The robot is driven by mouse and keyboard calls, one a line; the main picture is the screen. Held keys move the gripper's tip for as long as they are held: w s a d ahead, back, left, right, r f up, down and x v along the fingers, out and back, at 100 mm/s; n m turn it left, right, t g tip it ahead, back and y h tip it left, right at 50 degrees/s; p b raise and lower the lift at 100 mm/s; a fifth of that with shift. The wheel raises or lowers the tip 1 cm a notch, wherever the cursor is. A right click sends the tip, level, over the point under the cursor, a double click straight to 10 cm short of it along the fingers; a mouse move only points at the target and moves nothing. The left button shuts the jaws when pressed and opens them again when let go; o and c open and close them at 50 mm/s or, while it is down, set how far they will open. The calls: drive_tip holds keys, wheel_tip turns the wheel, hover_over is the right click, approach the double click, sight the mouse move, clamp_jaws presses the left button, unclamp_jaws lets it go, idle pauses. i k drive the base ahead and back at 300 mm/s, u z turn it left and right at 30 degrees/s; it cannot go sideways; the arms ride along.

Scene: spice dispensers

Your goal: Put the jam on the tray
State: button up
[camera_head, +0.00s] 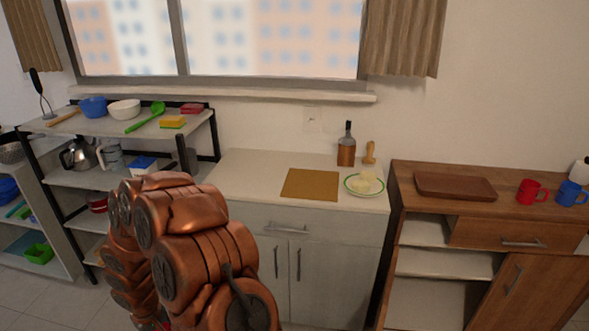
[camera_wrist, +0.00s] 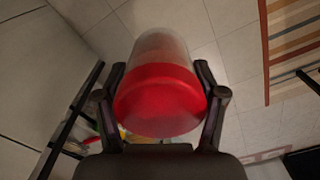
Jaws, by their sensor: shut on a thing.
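My gripper (camera_wrist: 160,72) is shut on a jar with a red end and a clear, pale body, which I take to be the jam (camera_wrist: 158,98). One finger presses on each side of it, and the floor shows beyond it in the wrist view. The tray (camera_head: 455,186) is a flat brown wooden one on top of the wooden cabinet at the right of the head view. It looks empty. My arm fills the lower left of the head view and hides my gripper there. The gripper is far from the tray.
Red (camera_head: 530,192) and blue (camera_head: 571,194) mugs stand right of the tray. A loaded shelf rack (camera_head: 208,118) is at left.

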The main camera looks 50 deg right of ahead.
sight(429, 186)
drive_tip(key=z, duration=0.05)
drive_tip(key=k, duration=0.2)
drive_tip(key=u, duration=1.55)
drive_tip(key=k, duration=2.25)
drive_tip(key=u, duration=1.35)
drive_tip(key=k, duration=0.4)
drive_tip(key=z, duration=0.4)
